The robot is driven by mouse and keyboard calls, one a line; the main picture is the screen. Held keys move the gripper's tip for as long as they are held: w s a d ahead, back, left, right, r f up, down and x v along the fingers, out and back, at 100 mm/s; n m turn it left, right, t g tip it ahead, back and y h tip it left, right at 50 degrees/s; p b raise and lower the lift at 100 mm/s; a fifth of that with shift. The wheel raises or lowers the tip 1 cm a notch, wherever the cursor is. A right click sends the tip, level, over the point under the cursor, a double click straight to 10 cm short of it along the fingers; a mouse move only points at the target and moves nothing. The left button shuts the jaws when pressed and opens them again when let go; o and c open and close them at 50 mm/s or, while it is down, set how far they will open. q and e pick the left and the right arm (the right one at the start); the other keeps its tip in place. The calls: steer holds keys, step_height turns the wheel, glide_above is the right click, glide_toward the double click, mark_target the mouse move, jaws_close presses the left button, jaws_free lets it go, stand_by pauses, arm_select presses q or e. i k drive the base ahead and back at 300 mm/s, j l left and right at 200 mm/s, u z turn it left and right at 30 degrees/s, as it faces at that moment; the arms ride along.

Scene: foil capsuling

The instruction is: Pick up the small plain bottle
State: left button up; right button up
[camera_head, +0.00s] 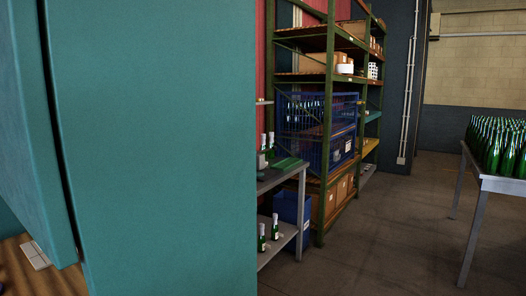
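Neither of my grippers is in view. I cannot tell which bottle is the small plain one. Dark bottles with pale parts stand upright on a metal shelf table at the centre: some on its upper level (271,142), and two on its lower level, one at the back (275,228) and one nearer (262,240). Many green bottles (497,150) stand packed together on a grey table (503,185) at the right. A large teal surface hides the left side of the room and part of the shelf table.
The teal panel (155,150) fills the left half, very close. A tall green rack (329,120) holds boxes and a blue wire crate (298,118). A blue bin (291,207) stands behind the shelf table (284,240). The floor (390,230) between shelf table and bottle table is clear.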

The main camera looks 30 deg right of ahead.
mark_target(263, 146)
steer(key=l, duration=0.6)
steer(key=k+l, duration=0.1)
steer(key=l, duration=0.45)
steer(key=i+l+u, duration=0.15)
steer(key=l, duration=0.4)
steer(key=i+l+u, duration=0.1)
steer(key=i+l, duration=0.15)
steer(key=l, duration=0.3)
steer(key=i+l+u, duration=0.15)
steer(key=l, duration=0.45)
steer(key=i+l+u, duration=0.1)
steer(key=l, duration=0.45)
steer(key=i+l+u, duration=0.15)
steer(key=l, duration=0.5)
steer(key=i+l+u, duration=0.15)
steer(key=l, duration=0.45)
